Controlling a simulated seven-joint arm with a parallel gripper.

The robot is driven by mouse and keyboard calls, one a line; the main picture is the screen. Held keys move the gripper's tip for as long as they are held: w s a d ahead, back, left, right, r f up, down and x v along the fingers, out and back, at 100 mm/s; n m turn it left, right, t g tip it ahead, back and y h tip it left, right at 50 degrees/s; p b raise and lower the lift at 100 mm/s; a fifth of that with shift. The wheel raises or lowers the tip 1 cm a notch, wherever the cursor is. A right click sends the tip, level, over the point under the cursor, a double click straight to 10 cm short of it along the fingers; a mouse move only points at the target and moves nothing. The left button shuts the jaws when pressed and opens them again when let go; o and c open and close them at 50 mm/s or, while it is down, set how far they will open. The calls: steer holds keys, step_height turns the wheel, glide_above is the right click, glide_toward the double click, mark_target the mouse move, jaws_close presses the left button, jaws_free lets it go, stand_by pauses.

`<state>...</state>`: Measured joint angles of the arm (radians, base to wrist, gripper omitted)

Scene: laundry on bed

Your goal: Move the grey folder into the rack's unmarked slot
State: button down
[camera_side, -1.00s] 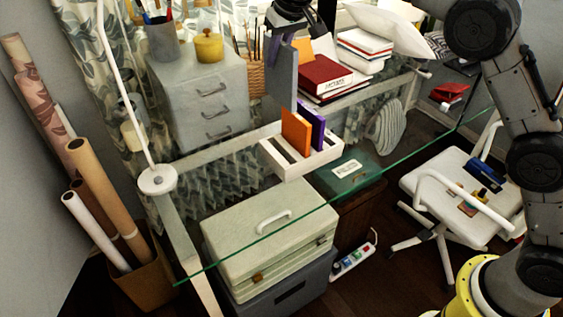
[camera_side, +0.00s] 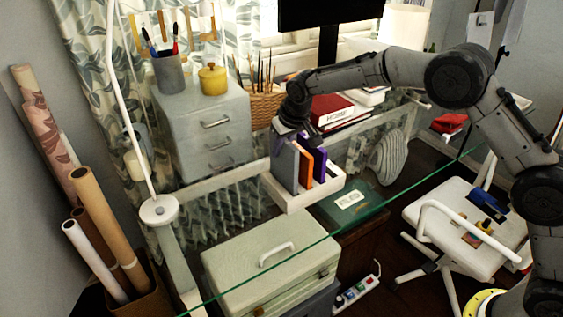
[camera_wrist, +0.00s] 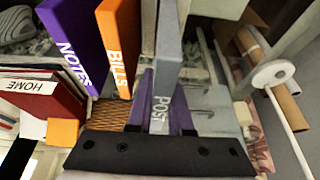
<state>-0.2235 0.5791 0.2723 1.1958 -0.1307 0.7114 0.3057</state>
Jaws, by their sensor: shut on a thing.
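The grey folder (camera_side: 284,167) stands upright at the left end of the white rack (camera_side: 297,203). Its lower edge is down at the rack, hidden behind the near wall, so its exact depth cannot be seen. My gripper (camera_side: 293,136) is above it, shut on its top. In the wrist view the folder (camera_wrist: 168,60), labelled POST, sits between the fingers of my gripper (camera_wrist: 160,105). The orange folder (camera_side: 306,167), labelled BILLS in the wrist view, stands just right of it. The purple folder (camera_side: 320,163), labelled NOTES, is further right. I cannot read slot markings.
Red books (camera_side: 331,108) lie behind the rack to the right. A grey drawer cabinet (camera_side: 205,130) stands behind left, with a pencil cup (camera_side: 168,75) and yellow pot (camera_side: 213,79) on top. A white lamp (camera_side: 158,209) stands at the left.

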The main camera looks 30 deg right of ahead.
mark_target(281, 159)
steer(key=shift+f, duration=1.95)
steer(key=shift+f, duration=0.15)
steer(key=c, duration=0.8)
jaws_free()
steer(key=shift+c, duration=0.2)
steer(key=shift+r, duration=0.3)
steer(key=v, duration=1.1)
steer(key=shift+s+r, duration=0.2)
steer(key=shift+r, duration=0.15)
